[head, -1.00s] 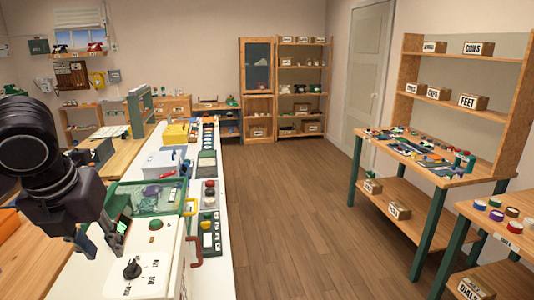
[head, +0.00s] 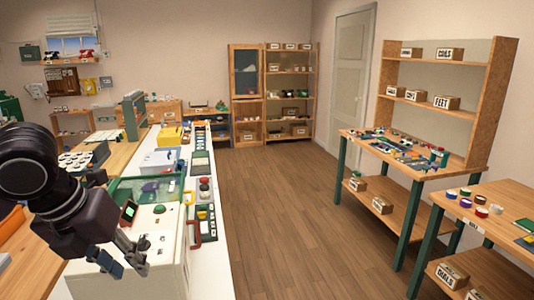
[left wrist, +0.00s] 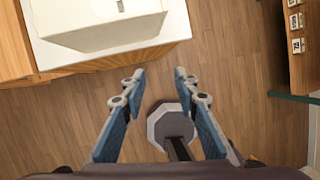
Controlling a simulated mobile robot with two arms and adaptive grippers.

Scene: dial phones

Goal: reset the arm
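My left arm comes in from the left of the head view, with its dark wrist and left gripper (head: 130,268) in front of the white machine box (head: 172,262) at the near end of the counter. In the left wrist view the two blue fingers of the gripper (left wrist: 160,76) stand well apart, with nothing between them. They point over the wooden floor beside the white box (left wrist: 95,30). The gripper partly hides the box's front in the head view. My right gripper is in neither view.
The white counter (head: 222,262) runs away from me, holding a green-rimmed bin (head: 150,186) and several coloured parts. A wooden workbench (head: 398,165) with shelves stands at right, and a lower table (head: 490,215) is nearer. The wooden floor (head: 285,210) between is clear.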

